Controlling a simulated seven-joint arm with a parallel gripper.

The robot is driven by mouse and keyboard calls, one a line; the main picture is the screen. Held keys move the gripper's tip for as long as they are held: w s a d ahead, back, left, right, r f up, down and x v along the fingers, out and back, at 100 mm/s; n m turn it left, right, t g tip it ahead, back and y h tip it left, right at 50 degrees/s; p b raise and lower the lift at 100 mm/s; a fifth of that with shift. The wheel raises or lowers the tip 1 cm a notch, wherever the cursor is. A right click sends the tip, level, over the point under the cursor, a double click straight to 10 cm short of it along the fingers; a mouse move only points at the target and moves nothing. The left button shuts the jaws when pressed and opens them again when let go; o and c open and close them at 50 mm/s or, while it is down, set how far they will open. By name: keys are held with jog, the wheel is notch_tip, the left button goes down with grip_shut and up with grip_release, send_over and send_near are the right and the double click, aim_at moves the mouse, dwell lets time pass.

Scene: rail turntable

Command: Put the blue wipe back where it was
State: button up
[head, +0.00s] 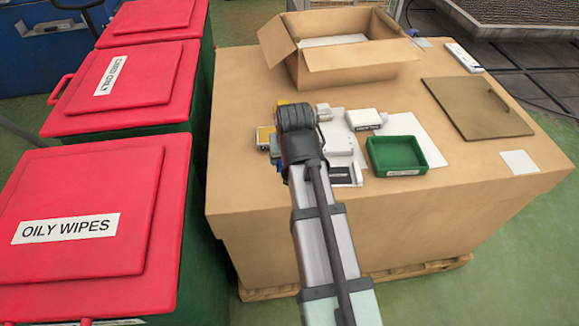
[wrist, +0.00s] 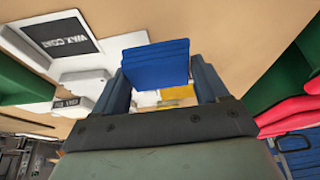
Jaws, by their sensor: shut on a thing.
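The blue wipe (wrist: 157,63) is a flat, folded blue pad. In the wrist view it sits between the two fingers of my gripper (wrist: 160,76), which is shut on it. In the head view my arm covers most of the gripper, and only a small blue patch shows left of the wrist, too small to identify. The gripper is over the left part of the big brown box top (head: 240,180), beside white items (head: 343,145) and a yellow item (head: 265,136). I cannot tell whether the wipe touches anything below.
A green tray (head: 405,170) stands to the right of my wrist. An open carton (head: 350,57) is at the back, a brown board (head: 475,107) at the right. Red-lidded bins, the nearest marked OILY WIPES (head: 85,250), stand left. The front of the box top is clear.

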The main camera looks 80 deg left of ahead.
jog(key=shift+f, duration=2.2)
jog(key=shift+f, duration=0.15)
jog(key=o, duration=0.9)
jog(key=shift+o, duration=0.2)
jog(key=v, duration=1.2)
